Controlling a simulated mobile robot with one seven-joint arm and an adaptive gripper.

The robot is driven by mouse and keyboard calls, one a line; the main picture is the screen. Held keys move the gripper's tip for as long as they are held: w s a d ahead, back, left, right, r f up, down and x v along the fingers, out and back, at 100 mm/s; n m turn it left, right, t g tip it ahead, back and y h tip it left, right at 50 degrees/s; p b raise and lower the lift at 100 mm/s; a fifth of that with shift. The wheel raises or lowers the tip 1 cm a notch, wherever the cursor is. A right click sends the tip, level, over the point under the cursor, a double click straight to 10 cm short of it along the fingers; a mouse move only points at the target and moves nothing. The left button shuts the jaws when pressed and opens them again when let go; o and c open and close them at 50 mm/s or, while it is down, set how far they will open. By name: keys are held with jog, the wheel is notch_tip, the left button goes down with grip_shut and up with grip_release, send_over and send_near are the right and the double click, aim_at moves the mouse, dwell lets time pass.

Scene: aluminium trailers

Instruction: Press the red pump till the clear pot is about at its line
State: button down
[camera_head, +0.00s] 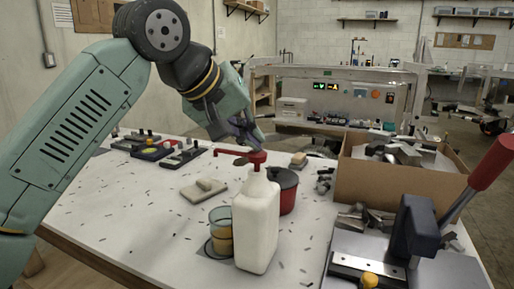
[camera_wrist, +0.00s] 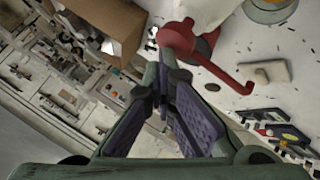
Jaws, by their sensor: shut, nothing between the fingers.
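A white bottle (camera_head: 257,222) with a red pump (camera_head: 257,158) stands upright on the table. The pump's spout points left in the head view. The red pump (camera_wrist: 182,38) is also in the wrist view, with its long spout reaching down and right. The clear pot (camera_head: 220,216) stands left of the bottle, with amber liquid in its lower part; I cannot make out its line clearly. The pot (camera_wrist: 270,10) is cut by the top edge of the wrist view. My gripper (camera_head: 258,145) is shut and empty, its tips close above the pump head. I cannot tell whether they touch.
A red pot with a dark lid (camera_head: 287,185) stands just behind the bottle. A cardboard box (camera_head: 390,190) of metal parts is at the right, with a red-handled lever tool (camera_head: 490,162) in front. A pale block (camera_head: 204,191) lies left. The front left tabletop is mostly clear.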

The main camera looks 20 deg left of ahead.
aim_at(253, 151)
jog(key=shift+f, duration=0.45)
jog(key=shift+r, duration=0.15)
dwell(0.3)
jog(key=shift+r+p, duration=1.1)
jog(key=shift+r, duration=0.25)
notch_tip(253, 151, up, 5)
jog(key=p, duration=0.4)
